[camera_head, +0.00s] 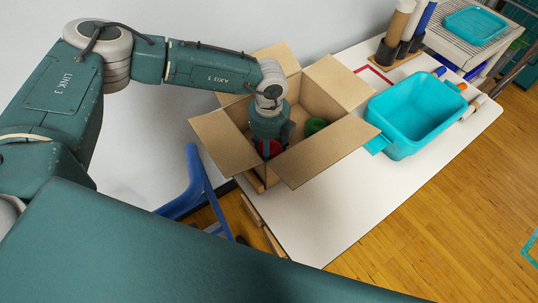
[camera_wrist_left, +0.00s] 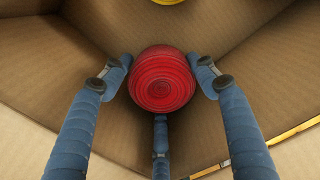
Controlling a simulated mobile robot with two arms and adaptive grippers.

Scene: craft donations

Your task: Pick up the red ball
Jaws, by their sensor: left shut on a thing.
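The red ball (camera_wrist_left: 164,79) has darker stripes around it and shows between the blue fingers of my left gripper (camera_wrist_left: 162,85) in the left wrist view. The gripper is shut on it inside the open cardboard box (camera_head: 315,82). In the head view my left arm reaches down into the box, and the red ball (camera_head: 270,148) shows partly behind the gripper (camera_head: 268,140). I cannot tell whether the ball touches the box floor. My right gripper is not in view.
A green thing (camera_head: 316,126) lies in the box, and a yellow thing (camera_wrist_left: 168,1) shows at the wrist view's top edge. The box flaps spread outward. A teal bin (camera_head: 418,115) stands to the right on the white table (camera_head: 340,220), whose front is clear. A blue chair (camera_head: 195,185) is at the left.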

